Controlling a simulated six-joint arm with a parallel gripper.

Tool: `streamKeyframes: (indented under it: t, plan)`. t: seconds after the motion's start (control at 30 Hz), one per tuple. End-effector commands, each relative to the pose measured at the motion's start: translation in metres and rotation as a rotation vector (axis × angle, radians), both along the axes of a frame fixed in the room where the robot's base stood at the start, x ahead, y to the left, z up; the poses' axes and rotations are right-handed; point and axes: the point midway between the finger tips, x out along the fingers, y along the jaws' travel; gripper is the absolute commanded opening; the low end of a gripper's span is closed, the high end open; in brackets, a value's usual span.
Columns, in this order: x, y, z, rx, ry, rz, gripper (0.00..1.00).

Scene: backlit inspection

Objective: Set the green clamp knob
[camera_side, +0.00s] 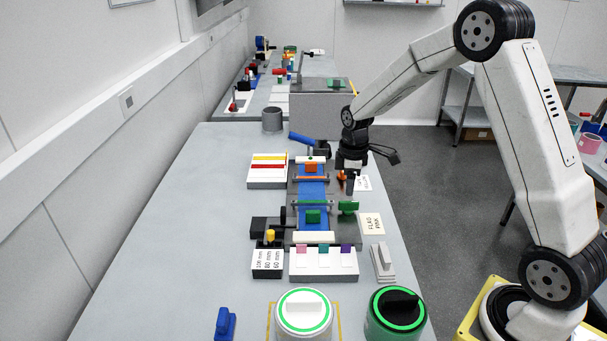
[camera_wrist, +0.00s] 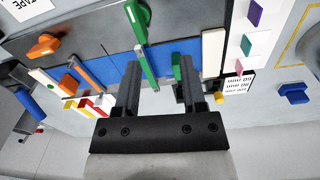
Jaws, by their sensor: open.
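The green clamp knob (camera_side: 348,207) sits at the right end of a green bar (camera_side: 322,203) across the blue strip. In the wrist view the knob (camera_wrist: 138,18) is at the top, beyond my fingertips, and the bar (camera_wrist: 147,68) runs down from it. A separate green block (camera_side: 313,217) stands on the strip; it also shows in the wrist view (camera_wrist: 177,66). My gripper (camera_side: 350,185) points down above the fixture's right side, near an orange knob (camera_side: 341,177). In the wrist view my gripper (camera_wrist: 160,72) is open, its fingers apart, with nothing held between them.
A white tray with coloured tabs (camera_side: 323,268) stands in front of the strip. Two round dials, white (camera_side: 304,312) and black (camera_side: 397,310), stand nearer. A white block with red and yellow bars (camera_side: 268,171) lies left. The left of the bench is clear.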

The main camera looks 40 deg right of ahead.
Motion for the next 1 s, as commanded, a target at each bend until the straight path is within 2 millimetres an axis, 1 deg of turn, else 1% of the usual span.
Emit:
streamKeyframes:
  t: [0.03,0.1,0.27,0.5,0.67,0.87,1.0]
  plan:
    - [0.005,-0.009,-0.003,0.002,0.010,0.026,0.53]
    - [0.010,-0.017,-0.006,0.005,0.020,0.062,0.53]
    - [0.016,-0.027,-0.009,0.006,0.030,0.107,0.53]
    - [0.016,-0.028,-0.011,0.007,0.033,0.113,0.53]
    - [0.016,-0.028,-0.018,0.007,0.033,0.112,0.53]
    - [0.015,-0.028,-0.038,0.007,0.034,0.111,0.53]
    - [0.015,-0.028,-0.056,0.007,0.035,0.111,0.53]
